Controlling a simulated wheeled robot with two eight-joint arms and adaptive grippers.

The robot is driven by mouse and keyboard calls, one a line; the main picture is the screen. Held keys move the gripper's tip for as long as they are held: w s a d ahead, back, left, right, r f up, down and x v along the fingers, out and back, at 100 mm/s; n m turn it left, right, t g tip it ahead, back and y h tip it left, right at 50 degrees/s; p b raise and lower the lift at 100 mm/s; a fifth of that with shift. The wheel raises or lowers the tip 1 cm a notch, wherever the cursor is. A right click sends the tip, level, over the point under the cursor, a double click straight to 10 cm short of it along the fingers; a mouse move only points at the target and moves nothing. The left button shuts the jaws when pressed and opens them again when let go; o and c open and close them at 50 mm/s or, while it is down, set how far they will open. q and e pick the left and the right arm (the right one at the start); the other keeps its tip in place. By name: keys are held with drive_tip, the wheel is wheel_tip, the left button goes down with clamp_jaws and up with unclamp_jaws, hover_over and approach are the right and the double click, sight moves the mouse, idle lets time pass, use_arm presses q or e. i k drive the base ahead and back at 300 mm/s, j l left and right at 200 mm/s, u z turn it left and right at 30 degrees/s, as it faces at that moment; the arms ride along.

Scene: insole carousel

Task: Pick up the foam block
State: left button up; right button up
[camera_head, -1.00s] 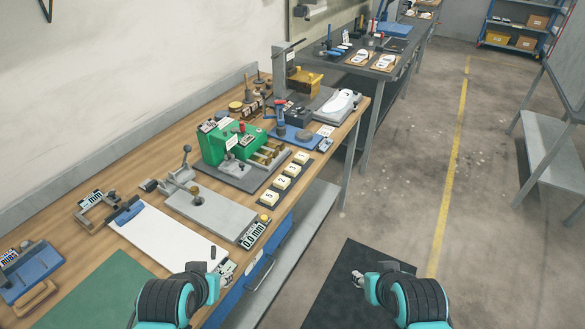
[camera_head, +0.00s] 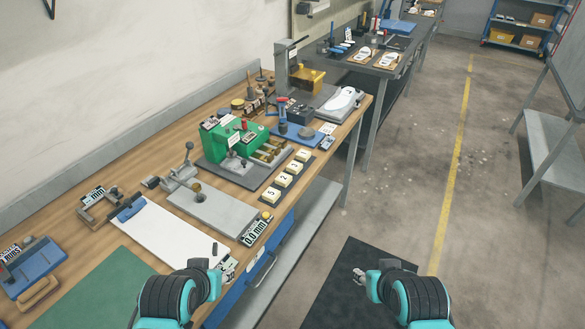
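Several cream numbered blocks (camera_head: 283,180) stand in a row on a dark strip near the bench's front edge. They look like foam, but I cannot tell which thing is the foam block. My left gripper (camera_head: 219,275) is low in the picture, over the bench's front edge and well short of the row. My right gripper (camera_head: 358,276) is off the bench, above the dark floor mat. Both grippers are small and seen from behind, so their finger opening is unclear. I see nothing clearly held in either.
The wooden bench (camera_head: 70,225) carries a white sheet (camera_head: 165,245), a grey plate (camera_head: 215,211), a green fixture (camera_head: 225,140) and a gauge reading 0.0 mm (camera_head: 257,229). A green mat (camera_head: 105,290) lies nearer. The floor to the right is clear around the dark mat (camera_head: 330,290).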

sight(283, 180)
drive_tip(key=l+u, duration=0.1)
drive_tip(key=u, duration=0.45)
drive_tip(key=i+l+u, duration=0.2)
drive_tip(key=l+u, duration=0.25)
drive_tip(key=l, duration=0.2)
drive_tip(key=i+l+u, duration=0.2)
drive_tip(key=l, duration=0.2)
drive_tip(key=l+u, duration=0.2)
drive_tip(key=l, duration=0.15)
